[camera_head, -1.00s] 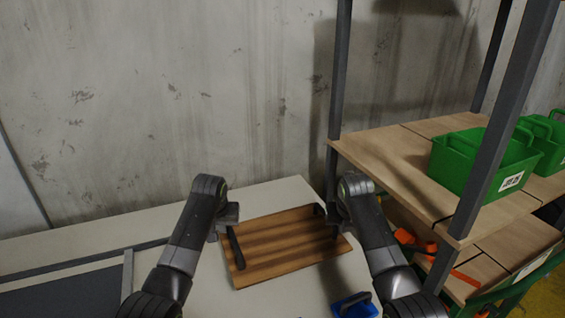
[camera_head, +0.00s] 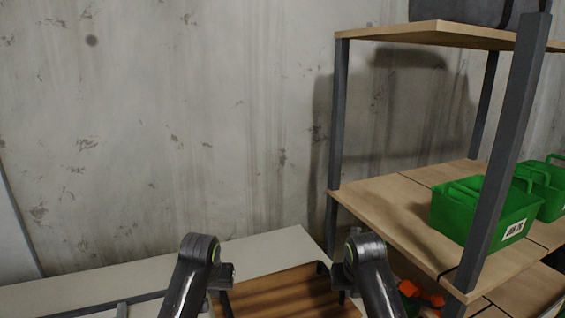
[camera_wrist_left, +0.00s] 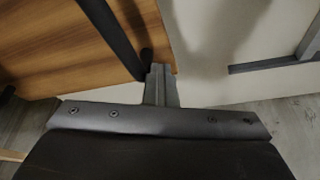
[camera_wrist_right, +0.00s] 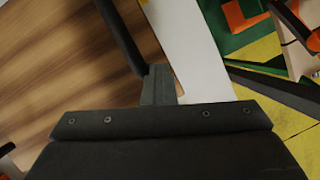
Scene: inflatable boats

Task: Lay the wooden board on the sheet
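The wooden board (camera_head: 275,295) is brown and striped, with a dark bar handle along each side. It is at the bottom of the head view, its near part cut off; it also shows in the left wrist view (camera_wrist_left: 60,50) and right wrist view (camera_wrist_right: 70,60). My left gripper (camera_head: 222,276) is at its left handle (camera_wrist_left: 112,38), the fingers (camera_wrist_left: 160,85) closed around the bar. My right gripper (camera_head: 342,275) is at the right handle (camera_wrist_right: 122,38), its fingers (camera_wrist_right: 158,85) likewise closed. I cannot make out the sheet.
The board is over a white table (camera_head: 265,250) against a concrete wall. A grey frame strip (camera_wrist_left: 285,62) lies at its left. A shelf (camera_head: 400,205) with green bins (camera_head: 485,210) stands close on the right. Orange items (camera_head: 420,293) are below it.

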